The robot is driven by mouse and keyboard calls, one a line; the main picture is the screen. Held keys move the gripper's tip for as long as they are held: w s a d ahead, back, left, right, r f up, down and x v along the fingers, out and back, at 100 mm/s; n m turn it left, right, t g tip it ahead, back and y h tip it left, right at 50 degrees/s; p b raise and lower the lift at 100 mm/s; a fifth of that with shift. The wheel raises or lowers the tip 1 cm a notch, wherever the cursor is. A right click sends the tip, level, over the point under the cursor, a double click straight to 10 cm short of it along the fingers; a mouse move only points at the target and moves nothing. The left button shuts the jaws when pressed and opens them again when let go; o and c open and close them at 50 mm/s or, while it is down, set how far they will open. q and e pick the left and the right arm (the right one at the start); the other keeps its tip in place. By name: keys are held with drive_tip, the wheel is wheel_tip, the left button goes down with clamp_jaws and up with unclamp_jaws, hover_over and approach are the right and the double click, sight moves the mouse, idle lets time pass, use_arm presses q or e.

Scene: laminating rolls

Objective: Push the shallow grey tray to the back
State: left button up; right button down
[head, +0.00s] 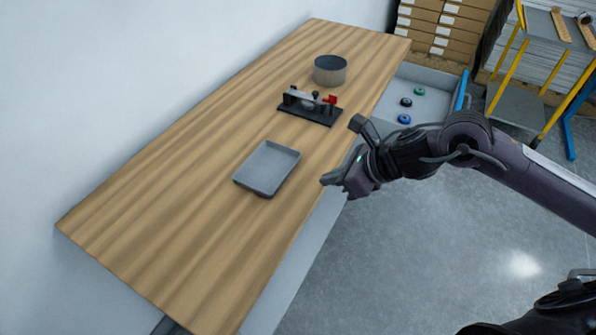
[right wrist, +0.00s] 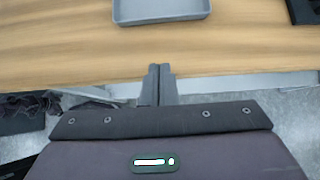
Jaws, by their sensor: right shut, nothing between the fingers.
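The shallow grey tray (head: 267,168) lies flat on the wooden table (head: 190,215), between its front edge and the wall. It appears empty. In the right wrist view the tray (right wrist: 160,10) is partly cut off at the top edge. My right gripper (head: 326,180) is shut and empty. It is at the table's front edge, to the right of the tray and apart from it. In the right wrist view its closed fingertips (right wrist: 160,68) point toward the tray, with bare wood between. My left gripper is not in view.
A black fixture with a red part (head: 312,104) stands beyond the tray, and a grey round bowl (head: 330,69) beyond that. A white wall (head: 110,90) runs along the table's back. The wood around the tray is clear.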

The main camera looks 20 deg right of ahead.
drive_tip(key=p+x, duration=0.1)
drive_tip(key=x, duration=0.5)
drive_tip(key=shift+a+r, duration=0.15)
drive_tip(key=shift+r, duration=0.05)
drive_tip(key=shift+w+a+p, duration=0.7)
drive_tip(key=shift+w+a, duration=0.05)
drive_tip(key=shift+w, duration=0.1)
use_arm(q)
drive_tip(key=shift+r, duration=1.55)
use_arm(e)
drive_tip(key=shift+w+a+f, duration=0.1)
drive_tip(key=shift+w+a, duration=0.35)
drive_tip(key=w+a+b, duration=1)
drive_tip(key=w+a, duration=0.3)
drive_tip(key=shift+f, duration=0.2)
drive_tip(key=w+a+b, duration=0.1)
drive_tip(key=w+a, duration=0.1)
drive_tip(key=shift+w+a+r, duration=0.15)
drive_tip(key=shift+w+a, duration=0.2)
drive_tip(key=shift+w+a+b, duration=0.2)
drive_tip(key=shift+b, duration=0.1)
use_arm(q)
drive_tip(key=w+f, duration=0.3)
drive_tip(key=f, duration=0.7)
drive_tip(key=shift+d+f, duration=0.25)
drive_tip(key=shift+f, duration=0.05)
use_arm(e)
drive_tip(key=shift+r, duration=0.1)
